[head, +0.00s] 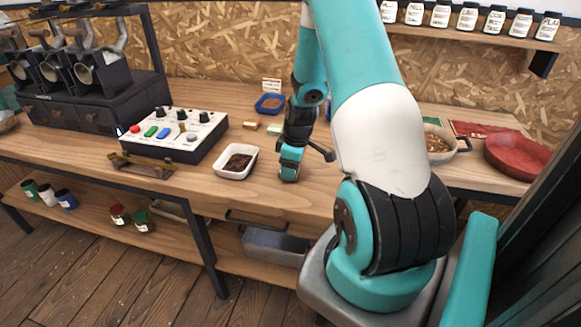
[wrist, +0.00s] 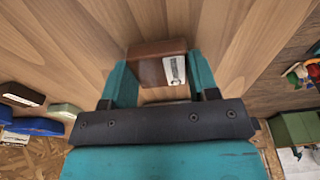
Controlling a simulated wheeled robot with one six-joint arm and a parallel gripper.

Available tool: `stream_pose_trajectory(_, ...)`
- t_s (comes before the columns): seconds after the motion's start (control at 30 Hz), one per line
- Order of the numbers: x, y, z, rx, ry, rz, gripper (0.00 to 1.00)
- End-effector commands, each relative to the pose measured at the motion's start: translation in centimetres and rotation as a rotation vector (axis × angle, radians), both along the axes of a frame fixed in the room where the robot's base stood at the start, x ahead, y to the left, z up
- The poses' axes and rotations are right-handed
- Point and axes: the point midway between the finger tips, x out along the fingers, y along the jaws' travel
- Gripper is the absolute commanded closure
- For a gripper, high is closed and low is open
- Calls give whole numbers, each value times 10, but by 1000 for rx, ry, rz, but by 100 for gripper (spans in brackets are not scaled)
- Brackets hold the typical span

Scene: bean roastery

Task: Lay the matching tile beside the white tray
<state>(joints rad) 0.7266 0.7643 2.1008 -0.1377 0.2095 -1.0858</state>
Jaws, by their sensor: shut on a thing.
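My gripper (head: 289,172) points down at the bench near its front edge, to the right of the white tray (head: 220,172). The tray holds dark brown stuff. In the wrist view my gripper (wrist: 161,66) is shut on a dark brown tile (wrist: 150,71) with a small white label. The fingers hide this tile in the head view; I cannot tell if it touches the bench. An orange-brown tile (head: 251,125) and a pale green tile (head: 274,129) lie farther back. They also show at the left of the wrist view, as a brown tile (wrist: 20,93) and a green one (wrist: 65,110).
A blue tray (head: 270,110) with brown contents stands at the back before a small card (head: 271,86). A button panel (head: 176,135) stands left of the white tray. A pan (head: 440,143) and a red dish (head: 518,157) are at the right. Bench between tray and gripper is clear.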

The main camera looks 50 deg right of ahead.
Motion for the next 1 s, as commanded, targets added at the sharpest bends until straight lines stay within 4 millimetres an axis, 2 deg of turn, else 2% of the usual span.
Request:
stream_pose_trajectory(0.37, 0, 0, -6, -1, 0, 0, 74)
stream_pose_trajectory(0.4, 0, 0, -5, -1, 0, 0, 39)
stream_pose_trajectory(0.5, 0, 0, -5, -1, 0, 0, 20)
stream_pose_trajectory(0.83, 0, -1, 1, -1, -2, 0, 20)
stream_pose_trajectory(1.0, -3, -3, 27, -5, -5, -1, 20)
